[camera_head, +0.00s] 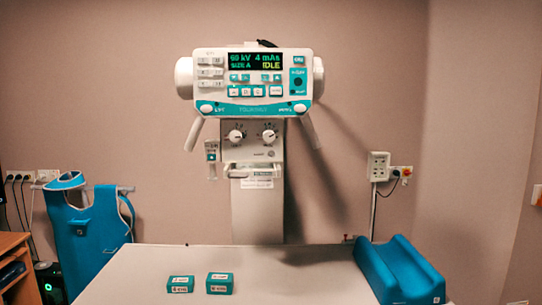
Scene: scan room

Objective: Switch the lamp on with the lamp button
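A white and teal control console (252,82) stands on a column behind the table. Its dark display (256,61) shows green and yellow text, with "IDLE" at the right. Below the display are several small buttons (247,91), and a teal panel with a dark round control (298,82) is at the right. The labels are too small to read, so I cannot tell which one is the lamp button. No lit lamp can be made out. Neither of my grippers is in view.
Two small teal boxes (180,284) (219,283) lie on the pale table (285,277). A blue cradle-like block (400,272) is at the table's right. A blue apron (88,228) hangs at the left. A wall box (378,166) is at the right.

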